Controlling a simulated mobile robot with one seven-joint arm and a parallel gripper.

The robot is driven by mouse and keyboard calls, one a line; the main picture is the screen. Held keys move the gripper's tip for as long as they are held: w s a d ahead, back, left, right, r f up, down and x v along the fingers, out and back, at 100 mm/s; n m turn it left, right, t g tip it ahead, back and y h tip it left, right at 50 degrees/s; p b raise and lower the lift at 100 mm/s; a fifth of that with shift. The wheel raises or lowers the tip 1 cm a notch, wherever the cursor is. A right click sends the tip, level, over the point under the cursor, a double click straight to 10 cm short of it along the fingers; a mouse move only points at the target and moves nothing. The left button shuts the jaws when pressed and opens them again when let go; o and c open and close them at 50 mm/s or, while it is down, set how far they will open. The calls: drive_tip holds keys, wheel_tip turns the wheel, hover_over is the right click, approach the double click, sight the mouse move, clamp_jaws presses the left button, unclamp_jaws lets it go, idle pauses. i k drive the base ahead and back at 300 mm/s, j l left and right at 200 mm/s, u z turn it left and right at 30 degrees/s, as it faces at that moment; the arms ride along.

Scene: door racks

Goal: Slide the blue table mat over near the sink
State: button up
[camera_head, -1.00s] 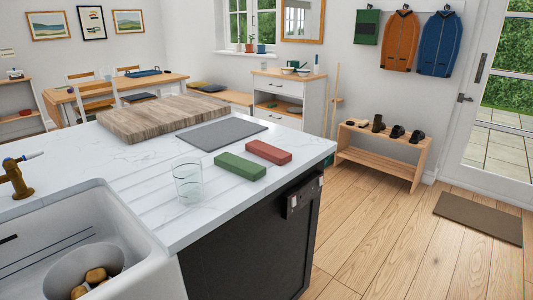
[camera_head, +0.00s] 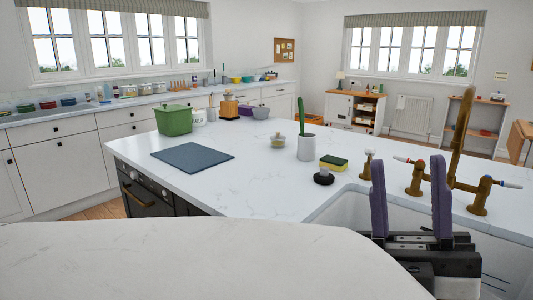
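The blue table mat (camera_head: 193,157), a flat blue-grey rectangle, lies on the white marble worktop (camera_head: 245,185) at left of centre. The white sink (camera_head: 345,207) is set into the worktop at the right, with brass taps (camera_head: 455,165) behind it; part of its basin is hidden by my gripper. Bare worktop lies between mat and sink. My gripper (camera_head: 408,165) is at the lower right, in front of the sink, with its two purple fingers upright and spread apart. It is open and empty, well away from the mat.
A glass jar (camera_head: 278,141), a white pot (camera_head: 306,147) with a green brush, a sponge (camera_head: 334,162) and a black round item (camera_head: 324,177) stand between mat and sink. A pale rounded surface fills the lower left.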

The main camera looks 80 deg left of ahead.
sight(191, 158)
drive_tip(key=u, duration=3)
drive_tip(key=i+j+u, duration=0.1)
drive_tip(key=i+j, duration=0.2)
drive_tip(key=i, duration=0.3)
drive_tip(key=i+j+u, duration=0.1)
drive_tip(key=i+j, duration=0.15)
drive_tip(key=i, duration=0.3)
drive_tip(key=i+j+u, duration=0.1)
drive_tip(key=i, duration=0.5)
drive_tip(key=i+j+u, duration=0.1)
drive_tip(key=i+j, duration=0.15)
drive_tip(key=i, duration=0.35)
